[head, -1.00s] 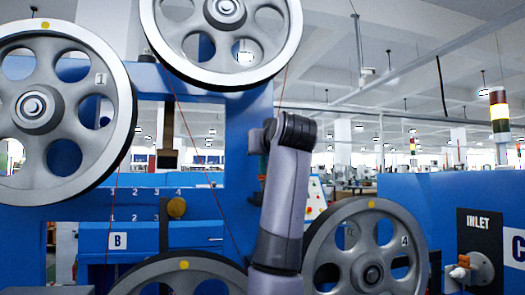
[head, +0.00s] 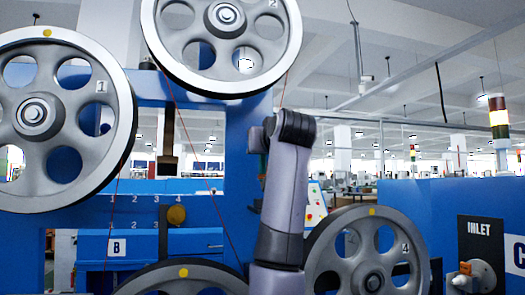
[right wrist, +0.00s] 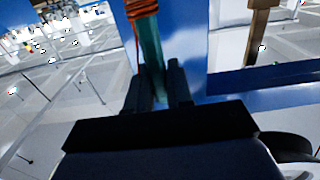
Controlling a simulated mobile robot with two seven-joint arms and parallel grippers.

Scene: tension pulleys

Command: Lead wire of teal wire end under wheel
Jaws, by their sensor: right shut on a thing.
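In the right wrist view my right gripper (right wrist: 152,92) is shut on the teal wire end (right wrist: 152,58), with orange-red wire wound around its upper part. In the head view my right arm rises in front of the blue machine, left of and above wheel 4 (head: 396,223); its fingers and most of the wire end are hidden there. Thin red wire (head: 216,205) slants down from wheel 2 (head: 195,18) to the lower middle wheel (head: 150,281), whose number is out of view. Another stretch of wire (head: 284,90) runs down from wheel 2's right side towards my arm. My left gripper is not in view.
Wheel 1 (head: 75,75) stands at the upper left. The blue machine frame (head: 238,130) is behind the wheels. A blue cabinet with a black INLET panel (head: 481,232) and a light tower (head: 498,115) are at right. Space above wheel 4 looks open.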

